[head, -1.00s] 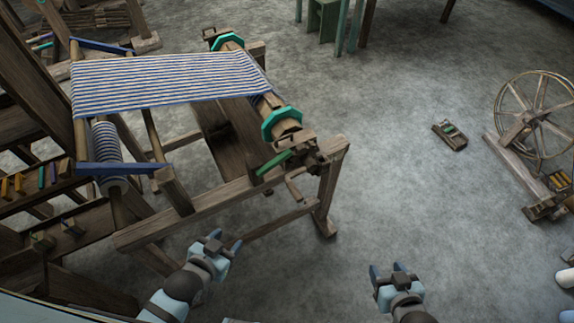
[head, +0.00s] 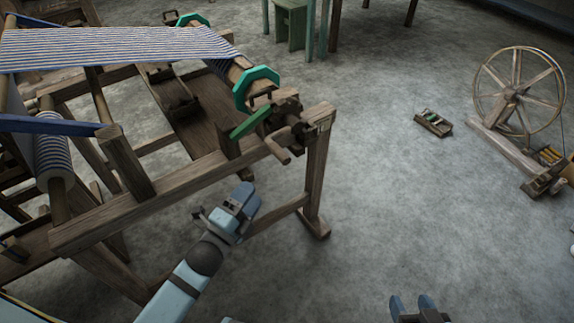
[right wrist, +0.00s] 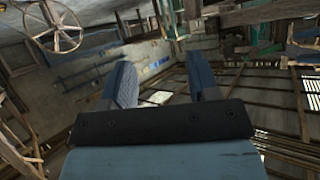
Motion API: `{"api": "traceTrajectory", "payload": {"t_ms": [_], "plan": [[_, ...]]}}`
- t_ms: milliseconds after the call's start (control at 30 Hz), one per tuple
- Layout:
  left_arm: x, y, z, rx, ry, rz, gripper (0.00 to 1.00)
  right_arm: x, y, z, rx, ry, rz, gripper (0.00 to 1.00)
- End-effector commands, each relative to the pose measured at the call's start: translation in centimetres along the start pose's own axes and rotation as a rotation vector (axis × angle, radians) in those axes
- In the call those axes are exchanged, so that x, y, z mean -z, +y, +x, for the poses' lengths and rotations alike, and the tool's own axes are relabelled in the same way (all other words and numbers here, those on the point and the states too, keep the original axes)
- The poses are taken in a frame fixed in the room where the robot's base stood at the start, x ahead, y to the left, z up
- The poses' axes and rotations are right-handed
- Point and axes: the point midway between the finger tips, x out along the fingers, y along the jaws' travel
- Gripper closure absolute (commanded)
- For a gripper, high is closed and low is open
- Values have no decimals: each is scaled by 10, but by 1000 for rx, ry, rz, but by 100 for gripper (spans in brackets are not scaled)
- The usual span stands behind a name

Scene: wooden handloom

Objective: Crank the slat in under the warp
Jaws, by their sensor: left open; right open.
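The blue-and-white striped warp (head: 115,47) stretches across the top of the wooden loom to a roller with a green octagonal end disc (head: 256,88). A green handle or pawl (head: 250,122) and a wooden crank handle (head: 278,148) sit at the loom's near right corner. My left gripper (head: 242,196) is open and empty, below and left of the crank and apart from it. My right gripper (head: 414,304) is open at the bottom edge; its two fingers also show empty in the right wrist view (right wrist: 165,85). I cannot make out a separate slat.
The loom's right post (head: 315,170) and lower rail (head: 275,215) stand close to my left gripper. A spinning wheel (head: 518,90) and a small wooden tool (head: 433,123) are on the floor at right. Open floor lies between them and the loom.

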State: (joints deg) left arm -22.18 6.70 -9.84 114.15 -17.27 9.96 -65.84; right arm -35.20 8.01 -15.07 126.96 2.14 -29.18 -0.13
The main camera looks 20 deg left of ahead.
Motion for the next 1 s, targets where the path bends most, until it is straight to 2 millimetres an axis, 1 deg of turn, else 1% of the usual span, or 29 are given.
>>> {"api": "traceTrajectory", "payload": {"t_ms": [167,400,600,700,800,1000], "plan": [[0,-2,27,4,1,0,47,0,0,0,2,3,1,45],[0,-1,79,3,0,-2,47,-1,-1,1,5,10,4,45],[0,0,114,0,0,-2,47,-1,-2,2,8,15,7,45],[0,-1,125,0,0,-3,47,-2,-2,2,9,16,8,45],[0,0,131,-2,-1,-4,47,-2,-2,2,9,16,9,45],[0,0,134,-3,-1,-4,47,0,-2,2,10,19,9,45]]}}
